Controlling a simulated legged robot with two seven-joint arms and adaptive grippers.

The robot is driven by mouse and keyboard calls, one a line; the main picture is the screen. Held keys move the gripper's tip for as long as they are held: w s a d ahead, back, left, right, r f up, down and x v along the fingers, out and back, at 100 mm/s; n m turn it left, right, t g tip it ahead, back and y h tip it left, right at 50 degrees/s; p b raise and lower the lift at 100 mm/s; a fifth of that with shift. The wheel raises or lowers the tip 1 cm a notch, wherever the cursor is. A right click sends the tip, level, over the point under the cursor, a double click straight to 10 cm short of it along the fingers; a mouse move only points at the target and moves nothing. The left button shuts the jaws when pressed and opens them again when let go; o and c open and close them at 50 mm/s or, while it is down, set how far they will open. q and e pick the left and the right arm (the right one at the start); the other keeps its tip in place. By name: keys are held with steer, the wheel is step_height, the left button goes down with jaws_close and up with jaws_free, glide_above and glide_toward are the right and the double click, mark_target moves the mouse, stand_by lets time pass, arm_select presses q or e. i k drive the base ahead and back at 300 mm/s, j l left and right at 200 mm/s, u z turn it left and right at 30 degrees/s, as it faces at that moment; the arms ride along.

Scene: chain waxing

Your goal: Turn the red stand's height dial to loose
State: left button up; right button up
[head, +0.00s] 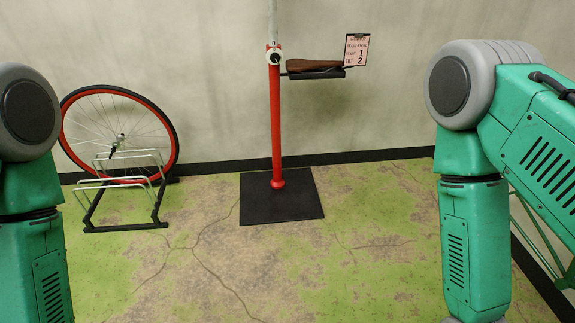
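The red stand (276,125) stands upright on a black square base (300,208) near the back wall, in the middle of the head view. A round pale dial with a dark centre (274,55) sits at the top of the red post, where a grey tube (272,20) rises out of it. The dial is too small to read its setting. Both my arms hang at the left and right edges, well short of the stand. Neither gripper shows; both are below or outside the picture.
A tray with a brown saddle (313,65) juts right from the stand's top, with a pink sign (356,50) at its end. A red-rimmed wheel (121,180) stands in a floor rack (126,228) at left. The cracked green floor (270,270) before the stand is clear.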

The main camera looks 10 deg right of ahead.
mark_target(274, 58)
steer(key=i+l+z, duration=0.2)
steer(key=i+l, duration=0.5)
steer(key=l, duration=0.1)
